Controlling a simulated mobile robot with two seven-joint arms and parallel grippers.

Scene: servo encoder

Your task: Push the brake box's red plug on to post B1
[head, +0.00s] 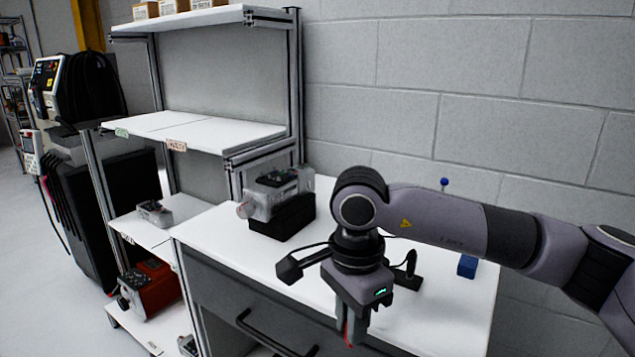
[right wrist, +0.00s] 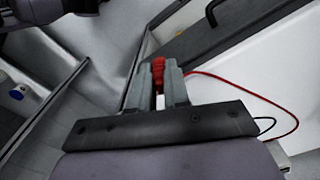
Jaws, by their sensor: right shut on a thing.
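My right gripper (head: 352,318) points down over the front of the white bench and is shut on the red plug (head: 347,332). In the right wrist view the red plug (right wrist: 158,72) sits between the fingertips of the gripper (right wrist: 160,88). A red lead (right wrist: 235,88) curves off to the right. The brake box itself cannot be made out; the arm hides part of the bench. A grey motor (head: 275,192) with dark parts on top lies on a black block (head: 284,217) at the bench's back left. Post B1 cannot be made out. My left gripper is not in view.
A small blue block (head: 467,266) is on the right of the white bench (head: 440,310). A black-handled drawer (head: 260,325) is below its front edge. Shelves (head: 190,130) stand at left, with a red unit (head: 150,288) low down. The bench's right part is mostly clear.

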